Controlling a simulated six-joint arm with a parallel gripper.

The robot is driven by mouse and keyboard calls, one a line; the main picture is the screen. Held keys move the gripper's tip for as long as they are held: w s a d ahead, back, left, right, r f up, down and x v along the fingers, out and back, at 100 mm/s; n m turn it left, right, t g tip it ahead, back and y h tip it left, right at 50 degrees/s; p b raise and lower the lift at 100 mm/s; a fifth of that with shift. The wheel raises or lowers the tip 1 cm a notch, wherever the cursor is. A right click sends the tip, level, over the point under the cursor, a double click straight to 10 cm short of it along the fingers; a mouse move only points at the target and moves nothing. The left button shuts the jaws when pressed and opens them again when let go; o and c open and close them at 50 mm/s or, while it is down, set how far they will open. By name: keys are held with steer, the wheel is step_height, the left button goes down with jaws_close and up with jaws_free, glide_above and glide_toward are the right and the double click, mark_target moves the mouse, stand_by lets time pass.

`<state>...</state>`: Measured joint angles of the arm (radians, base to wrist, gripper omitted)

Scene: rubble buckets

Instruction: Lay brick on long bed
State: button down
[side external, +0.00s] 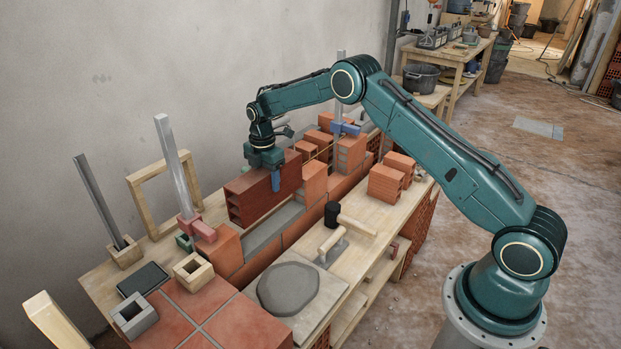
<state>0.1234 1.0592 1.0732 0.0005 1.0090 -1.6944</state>
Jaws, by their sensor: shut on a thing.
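A dark red hollow brick (256,197) is held lengthwise above the wall, its holed end towards the lower left. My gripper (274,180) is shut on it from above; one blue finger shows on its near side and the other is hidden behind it. The long bed, a grey mortar strip (270,231), runs along the wall below and in front of the brick, between an orange end block (226,250) and the blocks further back. Whether the brick touches the bed cannot be told from this view.
A hammer (334,214) and a trowel (331,245) lie on the bench right of the wall. A mortar heap (288,289) sits on a board in front. Orange blocks (386,183) stand at the right. Upright metal posts (174,165) rise at the left end.

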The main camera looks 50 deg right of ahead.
steer(key=shift+w+f, duration=0.1)
steer(key=shift+f, duration=3.5)
steer(key=shift+f, duration=1.05)
steer(key=c, duration=0.7)
jaws_free()
steer(key=shift+o, duration=1.3)
steer(key=shift+f, duration=0.2)
step_height(320, 180, up, 14)
steer(key=shift+r, duration=0.1)
